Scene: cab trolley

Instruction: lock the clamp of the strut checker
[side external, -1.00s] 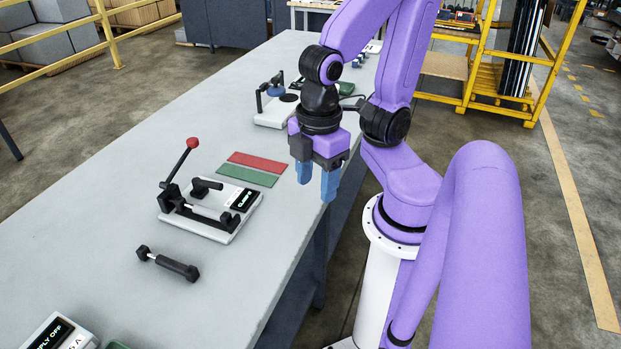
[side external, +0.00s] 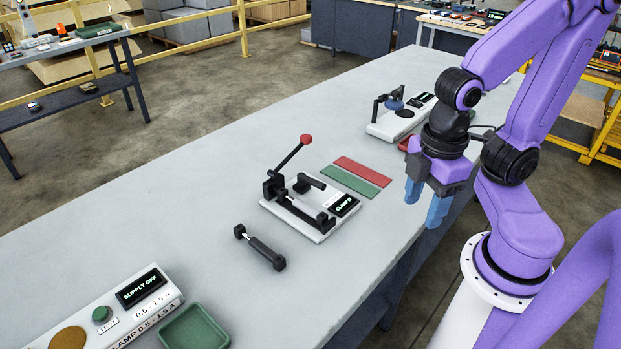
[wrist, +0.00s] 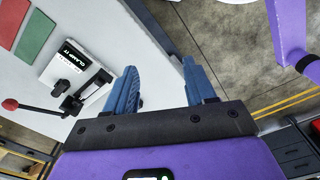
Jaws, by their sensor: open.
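The strut checker (side external: 322,227) is a white base with a black clamp and a small lit display, in the middle of the table. Its clamp lever (side external: 292,155) has a red knob and stands tilted up. The display seems to begin with "CLAMP"; its last characters are too small to tell. The checker also shows at the left of the wrist view (wrist: 66,62), with the lever's red knob (wrist: 10,104). A dark strut (side external: 265,252) lies on the table in front of the checker. My gripper (side external: 424,208) is open and empty, to the right of the checker above the table edge.
A red strip (side external: 363,169) and a green strip (side external: 348,183) lie behind the checker. A supply box (side external: 145,308) reading "SUPPLY OFF" and a green tray (side external: 196,327) are at the front left. Another white device (side external: 385,130) stands further back.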

